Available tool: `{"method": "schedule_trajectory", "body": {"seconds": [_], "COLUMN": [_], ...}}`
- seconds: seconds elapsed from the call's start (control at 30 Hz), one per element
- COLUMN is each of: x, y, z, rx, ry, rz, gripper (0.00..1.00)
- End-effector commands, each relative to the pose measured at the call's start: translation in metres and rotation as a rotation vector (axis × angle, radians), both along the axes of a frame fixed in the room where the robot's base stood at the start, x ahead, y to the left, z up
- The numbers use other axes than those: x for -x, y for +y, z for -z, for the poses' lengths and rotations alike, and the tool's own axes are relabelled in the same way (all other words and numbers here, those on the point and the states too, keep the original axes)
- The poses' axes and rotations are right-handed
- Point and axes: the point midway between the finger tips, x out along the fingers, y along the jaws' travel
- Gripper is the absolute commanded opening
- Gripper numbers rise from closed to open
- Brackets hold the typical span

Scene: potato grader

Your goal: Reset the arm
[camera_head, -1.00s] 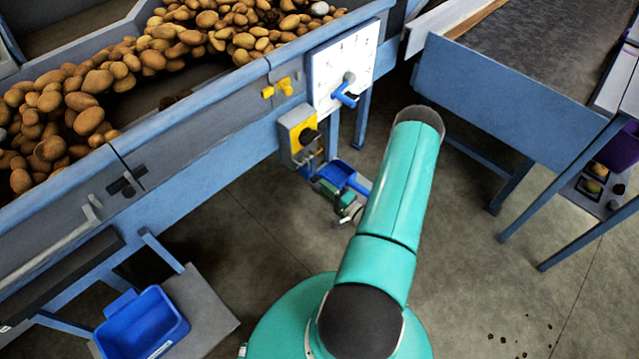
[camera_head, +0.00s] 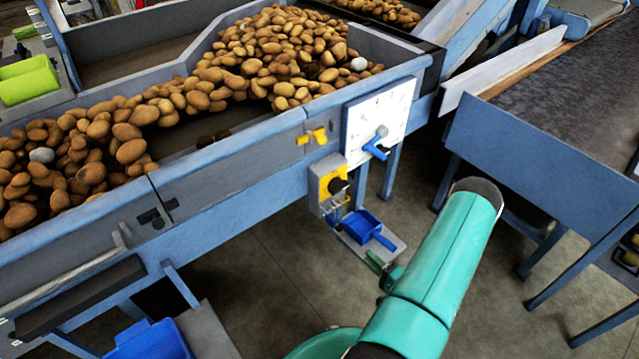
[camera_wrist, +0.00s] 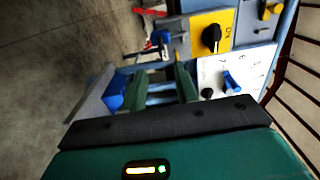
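My arm is a teal link in the head view, reaching from the bottom toward the grader's side. My gripper (camera_wrist: 162,84) shows in the wrist view as two dark green fingers spread apart with a gap between them. I see nothing held there. In the head view my gripper (camera_head: 382,268) is partly hidden beside my arm, low near the small grey shelf. The fingers point toward the blue-framed grader (camera_head: 230,160). In the wrist view the yellow control box (camera_wrist: 208,35) with a black knob lies beyond the fingertips.
A white dial panel (camera_head: 378,120) with a blue pointer hangs on the grader's side. A blue scoop (camera_head: 362,227) sits on the shelf below. A blue bin (camera_head: 150,342) stands lower left. A conveyor (camera_head: 560,110) borders the right.

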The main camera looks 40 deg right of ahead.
Motion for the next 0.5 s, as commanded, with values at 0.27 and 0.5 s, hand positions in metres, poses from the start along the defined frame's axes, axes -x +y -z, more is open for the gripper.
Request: {"method": "schedule_trajectory", "body": {"seconds": [0.27,0.5], "x": [-0.005,-0.053], "y": [0.001,0.026], "z": [-0.007,-0.074], "rx": [0.000,-0.018], "ry": [-0.003,0.016], "rz": [-0.025,-0.302], "gripper": [0.30,0.30]}}
